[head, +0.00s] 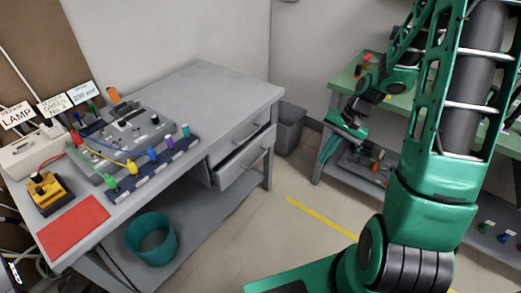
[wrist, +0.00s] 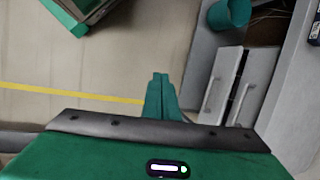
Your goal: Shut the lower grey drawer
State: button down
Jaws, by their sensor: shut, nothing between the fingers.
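The lower grey drawer (head: 243,165) stands partly pulled out under the right part of the grey desk. Its open top shows in the head view. In the wrist view its front (wrist: 225,75) and pale handle (wrist: 208,98) are right of my gripper (wrist: 160,77). My gripper also shows in the head view (head: 328,152), right of the drawer and apart from it. Its green fingers are together with nothing between them. The upper drawer (head: 239,137) above looks shut.
The desk (head: 215,90) carries a device, coloured pegs and a red mat (head: 73,226). A teal bin (head: 151,240) stands on its lower shelf. A grey bin (head: 289,128) is behind the desk. A green-topped bench (head: 345,95) is at right. Floor between is clear.

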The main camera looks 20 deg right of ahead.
jog(key=w+a+f+m+t+y, duration=0.25)
jog(key=w+f+m, duration=0.2)
jog(key=f, duration=0.25)
jog(key=w+a+f+m+t+y, duration=0.2)
jog(key=w+a+f+m+y, duration=0.15)
jog(key=w+f, duration=0.3)
jog(key=m+t, duration=1)
jog(key=m, duration=0.1)
send_near(256, 144)
jog(key=x, duration=0.6)
jog(key=shift+w+a+r, duration=0.1)
jog(key=shift+a, duration=0.2)
